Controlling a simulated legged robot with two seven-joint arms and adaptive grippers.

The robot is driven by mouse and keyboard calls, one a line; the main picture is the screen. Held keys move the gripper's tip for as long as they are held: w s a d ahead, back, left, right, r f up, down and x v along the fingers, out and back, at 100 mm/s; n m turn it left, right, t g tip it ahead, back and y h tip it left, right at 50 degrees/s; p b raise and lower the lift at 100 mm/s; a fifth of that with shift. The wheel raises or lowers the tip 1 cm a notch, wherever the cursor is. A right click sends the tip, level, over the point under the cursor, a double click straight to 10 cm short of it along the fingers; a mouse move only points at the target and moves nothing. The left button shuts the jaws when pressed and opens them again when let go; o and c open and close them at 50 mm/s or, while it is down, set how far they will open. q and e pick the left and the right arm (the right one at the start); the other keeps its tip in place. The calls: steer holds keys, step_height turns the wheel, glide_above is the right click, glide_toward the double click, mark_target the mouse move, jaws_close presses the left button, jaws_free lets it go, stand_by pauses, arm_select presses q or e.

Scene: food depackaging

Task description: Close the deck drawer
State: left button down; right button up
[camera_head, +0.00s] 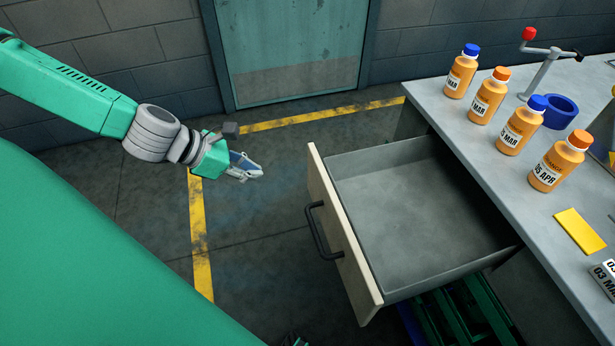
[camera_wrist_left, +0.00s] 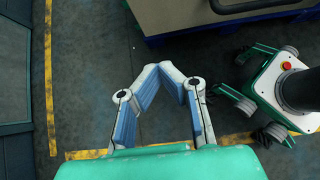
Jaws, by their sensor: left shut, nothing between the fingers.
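The deck drawer (camera_head: 345,235) is pulled out of the desk and stands open. It is empty, with a grey inside, a pale wooden front and a black handle (camera_head: 318,230). My left gripper (camera_head: 258,172) is to the left of the drawer front, apart from it, over the floor. Its fingertips meet with nothing between them, as the left wrist view (camera_wrist_left: 166,66) also shows. At the top of the left wrist view the drawer front (camera_wrist_left: 190,38) and part of its dark handle show. My right gripper is not in view.
The desk top (camera_head: 470,140) bears several orange bottles (camera_head: 488,95), a blue ring (camera_head: 560,112), a red-knobbed lever device (camera_head: 545,62) and a yellow card (camera_head: 579,231). A green crate (camera_head: 465,310) is below the drawer. Floor left of the drawer is clear.

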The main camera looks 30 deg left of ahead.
mark_target(312, 184)
arm_select(q)
steer(key=b+x, duration=0.2)
steer(key=x, duration=0.1)
steer(key=b+x, duration=0.2)
steer(key=x, duration=0.2)
steer(key=w+r+b+x, duration=0.1)
steer(key=b+x, duration=0.2)
steer(key=x, duration=0.1)
steer(key=shift+d, duration=0.4)
steer(key=shift+w+d+r, duration=0.1)
steer(key=shift+w+d, duration=0.45)
steer(key=shift+d, duration=0.05)
